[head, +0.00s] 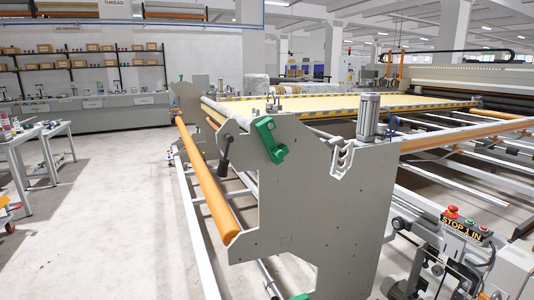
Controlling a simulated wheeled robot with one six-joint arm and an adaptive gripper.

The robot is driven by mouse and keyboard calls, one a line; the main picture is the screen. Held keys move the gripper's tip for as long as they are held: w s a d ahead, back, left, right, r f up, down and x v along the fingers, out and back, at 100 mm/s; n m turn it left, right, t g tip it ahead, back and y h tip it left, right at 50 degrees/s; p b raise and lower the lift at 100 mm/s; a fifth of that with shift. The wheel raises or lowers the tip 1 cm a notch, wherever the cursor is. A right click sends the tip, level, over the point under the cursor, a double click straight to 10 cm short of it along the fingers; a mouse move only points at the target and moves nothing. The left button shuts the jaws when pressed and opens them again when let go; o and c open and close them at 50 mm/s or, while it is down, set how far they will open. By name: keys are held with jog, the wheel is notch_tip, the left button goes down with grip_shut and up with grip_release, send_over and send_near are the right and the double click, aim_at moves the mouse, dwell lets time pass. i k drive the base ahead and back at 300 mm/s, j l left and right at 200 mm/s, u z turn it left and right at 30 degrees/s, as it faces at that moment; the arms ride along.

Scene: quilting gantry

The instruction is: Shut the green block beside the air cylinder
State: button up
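The green block (269,140) is on the upper part of the large grey side plate (312,215), left of the air cylinder. It sits tilted, its upper end at the left and its lower end at the right. I cannot tell whether it is open or shut. The air cylinder (369,117) stands upright at the plate's top right, silver with rods around it. A second green piece (300,297) shows at the bottom edge, mostly cut off. My gripper is not in view.
A black handle (225,152) sticks out at the plate's left side. An orange roller (205,180) runs back from there. Open floor (110,230) lies at left, beside work tables (45,150).

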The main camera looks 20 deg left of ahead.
aim_at(276, 154)
jog(key=j+u, duration=0.15)
jog(key=j, duration=0.3)
jog(key=i+j+u, duration=0.1)
jog(key=j, duration=0.35)
jog(key=i+j+u, duration=0.15)
jog(key=j, duration=0.25)
jog(key=i+j, duration=0.1)
jog(key=i+l, duration=0.1)
jog(key=l, duration=0.15)
jog(key=i+l+u, duration=0.1)
jog(key=l, duration=0.2)
